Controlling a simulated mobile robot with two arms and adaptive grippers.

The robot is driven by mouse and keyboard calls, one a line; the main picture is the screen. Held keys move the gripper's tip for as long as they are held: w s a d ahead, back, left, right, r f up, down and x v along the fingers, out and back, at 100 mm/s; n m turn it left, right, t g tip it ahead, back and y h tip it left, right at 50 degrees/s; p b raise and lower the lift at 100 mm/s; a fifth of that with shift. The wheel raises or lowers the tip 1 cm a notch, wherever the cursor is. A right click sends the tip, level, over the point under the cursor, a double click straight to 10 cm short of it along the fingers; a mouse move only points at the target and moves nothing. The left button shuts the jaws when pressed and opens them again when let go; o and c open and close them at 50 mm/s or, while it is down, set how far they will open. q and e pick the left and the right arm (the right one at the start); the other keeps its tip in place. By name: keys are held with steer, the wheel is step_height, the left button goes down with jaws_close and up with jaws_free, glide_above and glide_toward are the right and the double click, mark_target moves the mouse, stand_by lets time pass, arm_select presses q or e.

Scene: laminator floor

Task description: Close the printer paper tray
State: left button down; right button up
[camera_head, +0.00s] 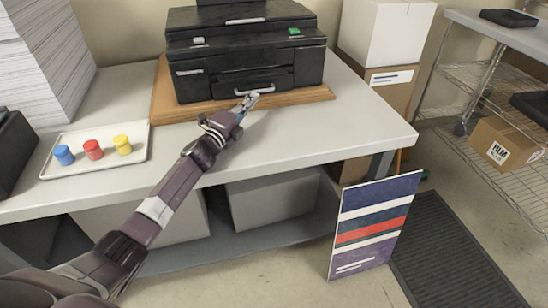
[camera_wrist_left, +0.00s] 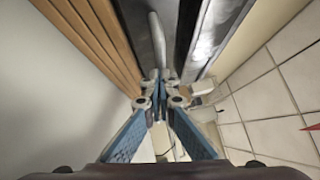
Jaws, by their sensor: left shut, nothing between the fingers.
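The black printer (camera_head: 245,55) stands on a wooden board at the back of the table. Its paper tray front (camera_head: 252,83) carries a silver bar handle (camera_head: 254,90) and looks about level with the printer's front face; I cannot tell if it sticks out slightly. My left gripper (camera_head: 248,101) is shut and empty, with its tips at the handle. In the left wrist view the shut fingertips (camera_wrist_left: 160,76) meet at the lower end of the handle bar (camera_wrist_left: 157,38); whether they touch it I cannot tell. My right gripper is not in view.
The wooden board (camera_head: 160,95) lies under the printer. A white tray (camera_head: 75,172) with blue, red and yellow pots sits at the left, beside paper stacks (camera_head: 45,60). The table front right (camera_head: 340,135) is clear. A striped panel (camera_head: 372,228) leans below the table's right end.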

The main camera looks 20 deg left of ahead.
arm_select(q)
steer(key=shift+a+r, duration=0.25)
steer(key=shift+r, duration=0.05)
